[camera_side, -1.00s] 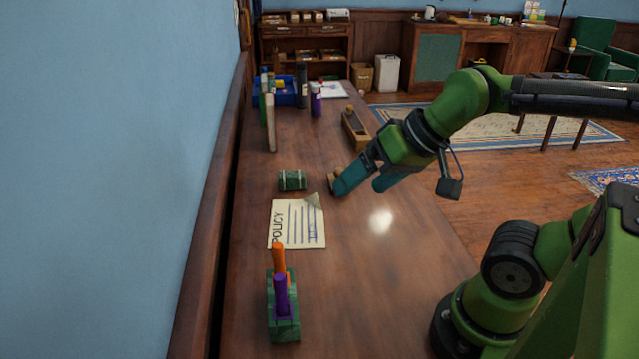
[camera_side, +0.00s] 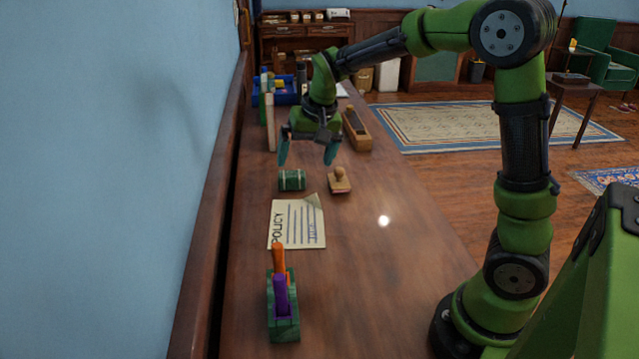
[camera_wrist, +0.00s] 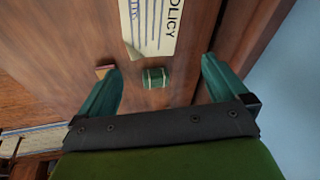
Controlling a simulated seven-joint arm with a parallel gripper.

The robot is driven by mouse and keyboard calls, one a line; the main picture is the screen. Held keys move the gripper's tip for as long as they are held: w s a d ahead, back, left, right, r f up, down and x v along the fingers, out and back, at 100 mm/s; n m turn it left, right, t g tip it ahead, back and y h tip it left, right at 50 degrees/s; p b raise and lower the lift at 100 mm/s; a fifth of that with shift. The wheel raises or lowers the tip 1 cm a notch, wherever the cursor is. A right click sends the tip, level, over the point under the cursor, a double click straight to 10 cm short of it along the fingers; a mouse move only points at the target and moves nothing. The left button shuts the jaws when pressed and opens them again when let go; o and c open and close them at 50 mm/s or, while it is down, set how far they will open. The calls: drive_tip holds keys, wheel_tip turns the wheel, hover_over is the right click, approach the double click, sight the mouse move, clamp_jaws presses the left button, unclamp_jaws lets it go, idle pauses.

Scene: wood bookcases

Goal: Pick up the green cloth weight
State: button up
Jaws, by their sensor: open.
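The green cloth weight (camera_side: 292,180) is a small dark green bundle with pale bands, lying on the wooden desk just beyond the policy paper. In the wrist view the green cloth weight (camera_wrist: 156,77) lies between and ahead of my two fingers. My gripper (camera_side: 307,163) points down with its teal fingers spread wide, above and slightly behind the weight in the side view. It is open and empty. In the wrist view my gripper (camera_wrist: 162,75) has one finger on each side of the weight, apart from it.
A policy paper (camera_side: 298,225) lies in front of the weight. A wooden stamp (camera_side: 339,180) stands to its right. A green pen holder (camera_side: 284,322) is nearer. A wooden block plane (camera_side: 356,130) and upright books (camera_side: 269,121) are farther back. The desk's right front is clear.

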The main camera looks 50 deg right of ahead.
sight(291, 174)
drive_tip(key=w+d+f+m+h, duration=0.25)
drive_tip(key=w+d, duration=0.45)
drive_tip(key=w, duration=0.5)
drive_tip(key=shift+h, duration=0.35)
drive_tip(key=x, duration=1)
drive_tip(key=shift+s+d+f, duration=0.15)
drive_tip(key=shift+d+f, duration=0.2)
drive_tip(key=shift+d, duration=0.1)
drive_tip(key=shift+s+x, duration=0.15)
drive_tip(key=shift+x, duration=1.2)
drive_tip(key=shift+s+x, duration=0.15)
drive_tip(key=shift+x, duration=1.25)
drive_tip(key=shift+f, duration=0.1)
drive_tip(key=shift+c, duration=0.2)
drive_tip(key=c, duration=1)
drive_tip(key=shift+c, duration=0.8)
